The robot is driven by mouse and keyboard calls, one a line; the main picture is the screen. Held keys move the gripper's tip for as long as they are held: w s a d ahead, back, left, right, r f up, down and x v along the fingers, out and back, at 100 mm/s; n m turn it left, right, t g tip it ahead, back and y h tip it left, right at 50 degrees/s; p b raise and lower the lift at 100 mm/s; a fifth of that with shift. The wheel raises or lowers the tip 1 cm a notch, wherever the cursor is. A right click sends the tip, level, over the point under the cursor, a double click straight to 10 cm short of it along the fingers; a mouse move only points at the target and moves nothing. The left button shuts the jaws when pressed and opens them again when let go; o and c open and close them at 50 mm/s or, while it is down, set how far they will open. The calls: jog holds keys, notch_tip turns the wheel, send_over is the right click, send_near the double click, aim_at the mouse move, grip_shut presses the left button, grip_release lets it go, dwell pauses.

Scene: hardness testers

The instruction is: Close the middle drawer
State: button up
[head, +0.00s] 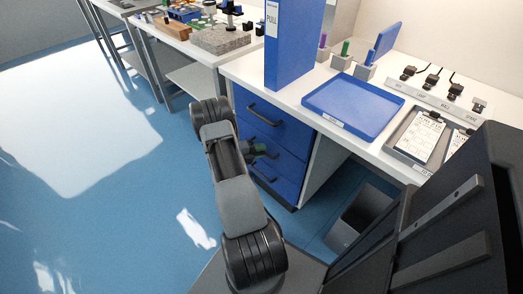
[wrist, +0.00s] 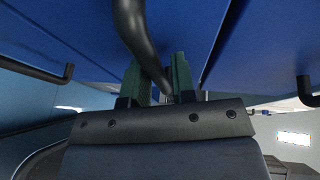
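The blue drawer unit (head: 290,134) stands under the white bench, with several dark bar handles on its front. The middle drawer's front is partly hidden by my arm in the head view. My gripper (head: 259,151) is at the middle drawer's height. In the wrist view its two green fingers (wrist: 160,82) stand close on either side of the black middle drawer handle (wrist: 133,28), with little gap, and look shut on it. Blue drawer fronts fill the upper wrist view. How far the middle drawer stands out is hard to tell.
The top drawer handle (head: 265,115) is above my gripper and the bottom drawer handle (head: 263,174) below. A blue tray (head: 375,125) and a blue binder (head: 288,50) are on the bench. A grey bin (head: 362,212) stands under it. The floor (head: 80,150) to the left is clear.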

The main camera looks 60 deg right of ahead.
jog(key=p+v, duration=0.1)
jog(key=v, duration=1.1)
jog(key=shift+w+a+p, duration=0.25)
jog(key=shift+a+p, duration=0.05)
jog(key=shift+p, duration=0.1)
jog(key=s+a+f+m+y, duration=0.2)
jog(key=s+a+m+y, duration=0.2)
jog(key=m, duration=0.5)
jog(key=s+a+r+m+t+y+p, duration=0.1)
jog(key=a+r+m+t+y+p, duration=0.2)
jog(key=r, duration=1.3)
jog(key=s+a+r+m+t+y+p, duration=0.1)
jog(key=a+r+m+t+y+p, duration=0.2)
jog(key=a+r+m+p, duration=0.7)
jog(key=s+a+r+m+t+y+p, duration=0.1)
jog(key=a+r+m+t+y+p, duration=0.2)
jog(key=a+r+m+t+p, duration=0.4)
jog(key=a+r+p, duration=0.1)
jog(key=a+r, duration=0.2)
jog(key=r, duration=0.5)
jog(key=a+r+p, duration=0.1)
jog(key=a+r, duration=0.2)
jog(key=r, duration=0.4)
jog(key=shift+a+r, duration=0.35)
jog(key=shift+r, duration=0.05)
